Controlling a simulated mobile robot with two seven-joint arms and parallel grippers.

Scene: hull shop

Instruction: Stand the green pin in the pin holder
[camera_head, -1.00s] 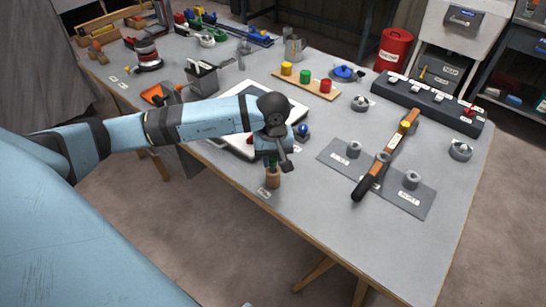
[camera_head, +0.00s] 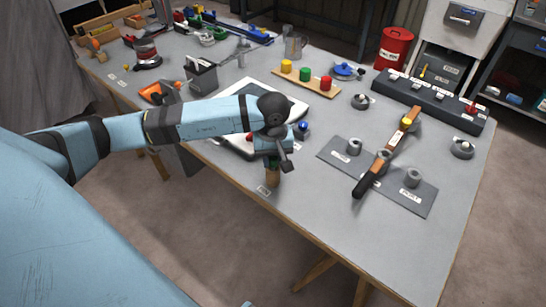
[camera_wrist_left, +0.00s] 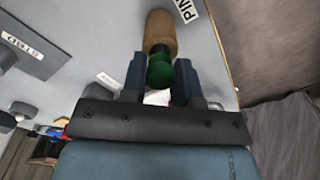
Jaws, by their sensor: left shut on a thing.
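The pin holder (camera_head: 272,178) is a tan wooden cylinder standing near the table's front edge, beside a small label. It also shows in the left wrist view (camera_wrist_left: 161,32), beyond my fingers. My left gripper (camera_wrist_left: 159,78) points down right above the holder and is shut on the green pin (camera_wrist_left: 159,70). In the head view the gripper (camera_head: 272,161) mostly hides the pin. The pin lines up with the holder's top; its lower end is hidden, so I cannot tell how deep it sits. My right gripper is not in view.
A dark blue-topped piece (camera_head: 302,129) stands just behind my left wrist. A grey plate (camera_head: 330,158) with round posts and a brown bar across it lies to the right. A wooden board (camera_head: 299,77) with yellow, green and red pegs is farther back. The front right table is clear.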

